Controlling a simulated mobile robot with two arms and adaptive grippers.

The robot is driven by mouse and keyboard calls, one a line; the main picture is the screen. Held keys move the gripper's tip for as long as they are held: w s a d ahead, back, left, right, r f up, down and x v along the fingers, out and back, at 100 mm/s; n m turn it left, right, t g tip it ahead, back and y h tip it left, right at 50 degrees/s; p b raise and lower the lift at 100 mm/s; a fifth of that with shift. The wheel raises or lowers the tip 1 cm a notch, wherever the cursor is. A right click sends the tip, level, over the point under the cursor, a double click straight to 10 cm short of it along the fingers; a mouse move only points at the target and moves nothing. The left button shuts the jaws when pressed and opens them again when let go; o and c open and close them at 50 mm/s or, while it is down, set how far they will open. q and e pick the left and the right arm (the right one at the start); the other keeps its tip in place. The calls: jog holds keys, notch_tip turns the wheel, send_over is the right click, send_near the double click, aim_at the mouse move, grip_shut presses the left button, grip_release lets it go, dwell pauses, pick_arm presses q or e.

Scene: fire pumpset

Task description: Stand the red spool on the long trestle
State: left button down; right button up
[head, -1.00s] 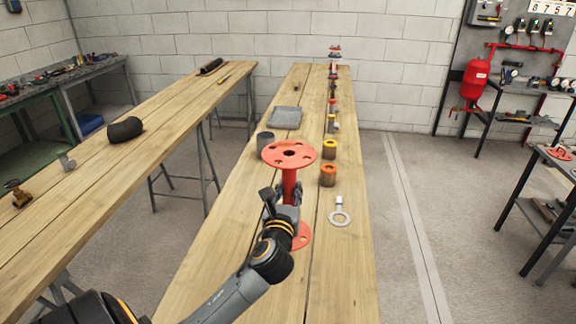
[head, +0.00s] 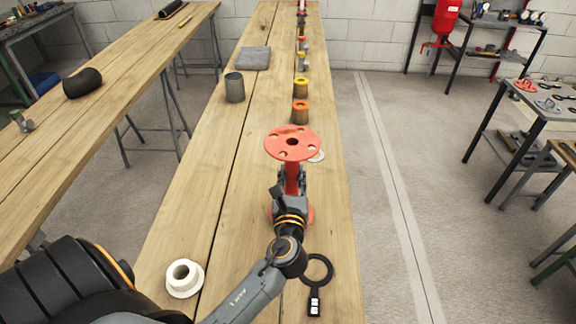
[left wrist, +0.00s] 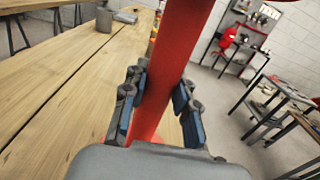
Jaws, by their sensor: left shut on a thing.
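The red spool (head: 292,143) is upright, with a round holed top flange, a narrow stem and a lower flange partly hidden by my gripper. My left gripper (head: 291,190) is shut around its stem. In the left wrist view, the red stem (left wrist: 165,65) runs between the blue-padded fingers (left wrist: 160,105). The spool is over the long wooden trestle (head: 185,205), towards its right side. I cannot tell whether its lower flange touches the boards. My right gripper is not in view.
On the trestle, a black ring with a handle (head: 318,270) lies just in front, and a white flanged piece (head: 184,278) stands front left. Orange-topped (head: 300,112) and yellow-topped (head: 300,88) cylinders stand behind. A grey cup (head: 234,88) is at back left. Bare boards lie left of the spool.

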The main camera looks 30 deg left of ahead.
pick_arm(q)
jog(key=shift+w+f, duration=0.1)
jog(key=shift+f, duration=0.55)
jog(key=shift+a, duration=0.1)
jog(key=c, duration=1.4)
grip_release()
jog(key=shift+f, duration=0.3)
jog(key=o, duration=0.4)
jog(key=shift+c, duration=0.2)
jog(key=shift+r, duration=0.1)
jog(key=b+v, duration=0.2)
jog(key=v, duration=1)
jog(key=shift+b, duration=0.3)
